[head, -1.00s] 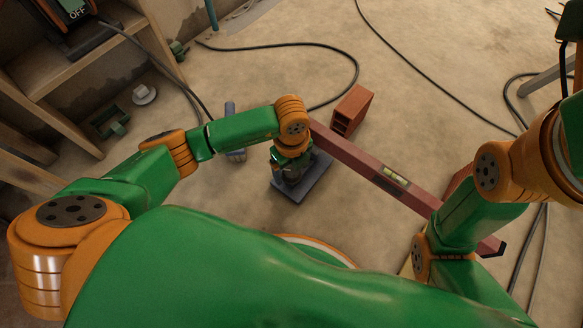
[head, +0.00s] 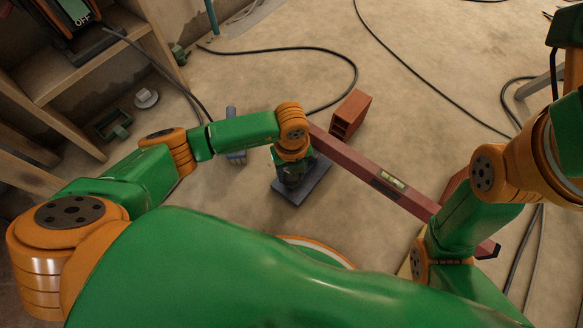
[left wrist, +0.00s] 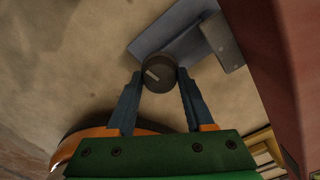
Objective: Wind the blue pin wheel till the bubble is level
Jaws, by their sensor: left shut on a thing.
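A long red beam (head: 350,152) runs from the middle to the lower right in the head view. A level vial (head: 392,180) with yellow-green fluid is set in its top; the bubble is too small to place exactly. My left gripper (left wrist: 160,76) is shut on a dark round wheel (left wrist: 157,66) with a pale mark on its face, one finger on each side. The wheel sits by a blue-grey plate (left wrist: 168,38), whose base (head: 302,190) also shows in the head view. There my left wrist hides the wheel. My right gripper is hidden behind its arm.
A red hollow brick (head: 352,112) stands behind the beam. Black cables (head: 340,58) cross the floor. A wooden shelf (head: 50,85) stands at the left. Floor at the back is open.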

